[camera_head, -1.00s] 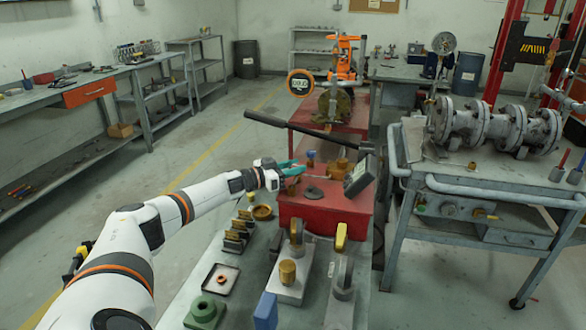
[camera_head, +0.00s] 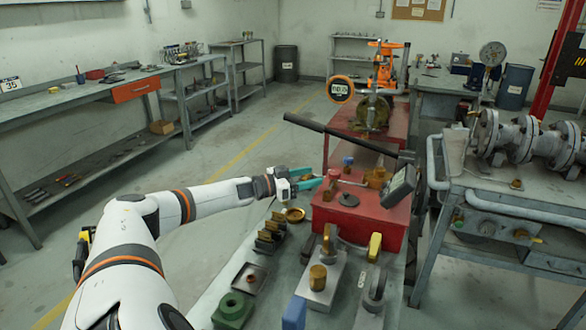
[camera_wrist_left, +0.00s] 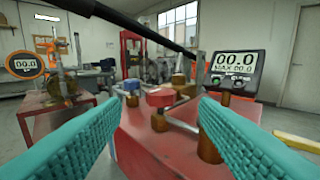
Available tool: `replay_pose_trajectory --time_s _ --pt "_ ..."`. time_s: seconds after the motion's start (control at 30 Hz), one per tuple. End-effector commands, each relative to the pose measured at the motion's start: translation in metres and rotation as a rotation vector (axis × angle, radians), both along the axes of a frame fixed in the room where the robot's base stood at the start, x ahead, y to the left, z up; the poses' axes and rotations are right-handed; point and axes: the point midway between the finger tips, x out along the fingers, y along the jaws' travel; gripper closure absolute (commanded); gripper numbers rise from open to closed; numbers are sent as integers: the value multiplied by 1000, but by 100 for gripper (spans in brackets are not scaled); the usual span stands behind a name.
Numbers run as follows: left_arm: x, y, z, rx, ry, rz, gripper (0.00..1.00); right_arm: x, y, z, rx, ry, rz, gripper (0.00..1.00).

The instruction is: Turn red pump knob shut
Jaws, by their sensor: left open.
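The red pump knob (camera_wrist_left: 160,97) sits on a brass stem on top of the red pump box (camera_head: 377,223). In the head view the small red knob (camera_head: 334,173) is just beyond my left gripper's fingertips. A blue knob (camera_wrist_left: 131,87) stands close behind it and also shows in the head view (camera_head: 348,160). My left gripper (camera_head: 314,179) is open at the box's left edge, its teal fingers pointing at the red knob. In the left wrist view the knob appears between the two spread fingers, ahead of them, with no contact visible. My right gripper is not in view.
A black pump lever (camera_head: 345,138) slants above the box. A digital gauge (camera_head: 398,186) reading 00.0 stands at its right, by a brass fitting (camera_head: 376,177). Brass parts, a green block (camera_head: 233,309) and a tray (camera_head: 250,279) occupy the bench in front.

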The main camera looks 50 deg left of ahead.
Motion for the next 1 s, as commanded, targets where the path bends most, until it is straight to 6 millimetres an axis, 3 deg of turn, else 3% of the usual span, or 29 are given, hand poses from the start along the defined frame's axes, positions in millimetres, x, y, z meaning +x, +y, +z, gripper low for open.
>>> replay_pose_trajectory --time_s 0.2,0.4,1.0 --pt "-30 9 -1 2 6 -1 45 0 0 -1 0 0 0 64" --pt "-44 14 0 1 2 -1 45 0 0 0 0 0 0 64" --pt "-47 15 1 -1 -2 0 45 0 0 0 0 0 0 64"
